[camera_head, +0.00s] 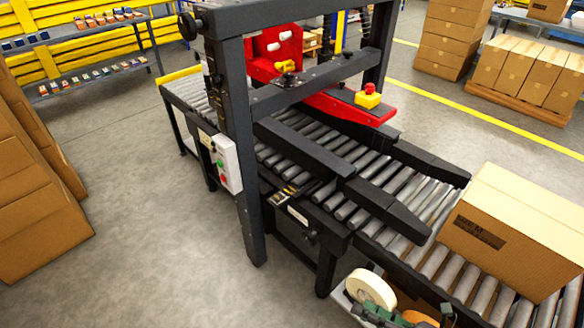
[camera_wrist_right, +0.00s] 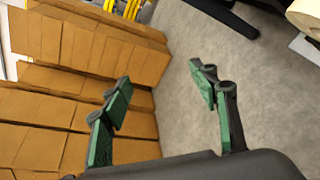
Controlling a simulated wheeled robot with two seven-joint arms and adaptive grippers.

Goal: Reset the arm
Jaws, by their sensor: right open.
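My right gripper shows best in the right wrist view (camera_wrist_right: 161,80), with two green-padded dark fingers spread wide and nothing between them. Bare floor and stacked cartons show beyond the fingertips. In the head view, green and dark parts at the bottom edge, right of centre, look like this right gripper (camera_head: 384,316), low in the frame beside a cream tape roll (camera_head: 371,289). Most of the right arm is out of the picture. My left gripper is not in view.
A closed carton (camera_head: 520,225) sits on the rollers at right. Stacked cartons (camera_head: 40,215) stand at left and fill the wrist view's left side. Floor between is clear.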

